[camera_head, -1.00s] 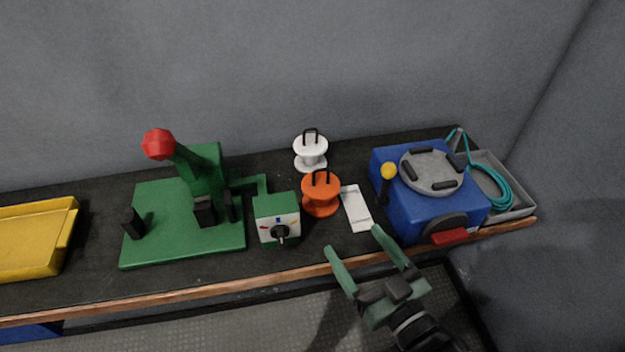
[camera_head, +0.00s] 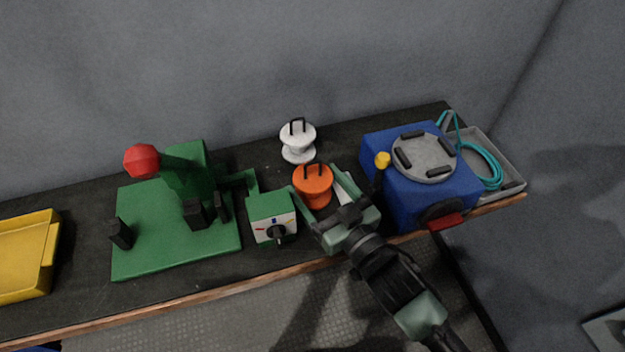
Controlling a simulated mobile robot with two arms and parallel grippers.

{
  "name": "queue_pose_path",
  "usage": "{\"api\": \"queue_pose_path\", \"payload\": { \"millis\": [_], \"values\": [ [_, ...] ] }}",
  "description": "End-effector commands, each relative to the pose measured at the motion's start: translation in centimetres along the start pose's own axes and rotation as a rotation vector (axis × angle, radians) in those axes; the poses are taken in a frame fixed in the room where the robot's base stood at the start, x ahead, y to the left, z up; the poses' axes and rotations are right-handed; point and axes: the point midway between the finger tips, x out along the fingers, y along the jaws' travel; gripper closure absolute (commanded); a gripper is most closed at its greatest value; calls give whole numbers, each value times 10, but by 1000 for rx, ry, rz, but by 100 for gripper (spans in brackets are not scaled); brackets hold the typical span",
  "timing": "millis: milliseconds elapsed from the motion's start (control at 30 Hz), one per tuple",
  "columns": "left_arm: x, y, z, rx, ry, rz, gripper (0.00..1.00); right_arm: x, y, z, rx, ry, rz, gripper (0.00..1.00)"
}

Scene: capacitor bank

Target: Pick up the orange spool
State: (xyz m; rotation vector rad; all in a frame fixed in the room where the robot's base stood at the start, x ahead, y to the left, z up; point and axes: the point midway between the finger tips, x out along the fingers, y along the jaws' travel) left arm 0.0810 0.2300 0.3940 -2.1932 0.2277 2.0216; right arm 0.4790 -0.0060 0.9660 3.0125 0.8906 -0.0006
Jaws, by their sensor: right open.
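The orange spool (camera_head: 313,184) stands upright on the dark bench, with a black loop handle on its top. My right gripper (camera_head: 312,179) is open, with one green finger to the left of the spool and the other to its right. I cannot tell whether either finger touches it. The gripper's palm and wrist hide the bench in front of the spool. My left gripper is not in view.
A white spool (camera_head: 298,143) stands just behind. A green machine (camera_head: 273,218) with a dial is close on the left, and a blue box (camera_head: 409,197) with a yellow-knobbed lever close on the right. A yellow tray (camera_head: 27,258) lies far left.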

Motion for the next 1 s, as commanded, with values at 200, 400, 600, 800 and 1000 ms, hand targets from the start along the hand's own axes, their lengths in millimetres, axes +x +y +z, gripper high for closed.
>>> {"api": "queue_pose_path", "payload": {
  "millis": [200, 400, 600, 800, 1000],
  "values": [
    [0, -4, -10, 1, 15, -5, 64, 1, 0, 1, 1, -1, 0, 21],
    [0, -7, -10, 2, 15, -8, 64, 1, 0, 1, 1, -1, 0, 71],
    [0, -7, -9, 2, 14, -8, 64, 1, 0, 0, 0, 0, 0, 75],
    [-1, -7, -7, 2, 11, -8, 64, 2, 0, -7, 0, 2, 0, 75],
    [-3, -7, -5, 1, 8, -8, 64, 1, 0, -36, -2, 5, -1, 75]
  ]
}}
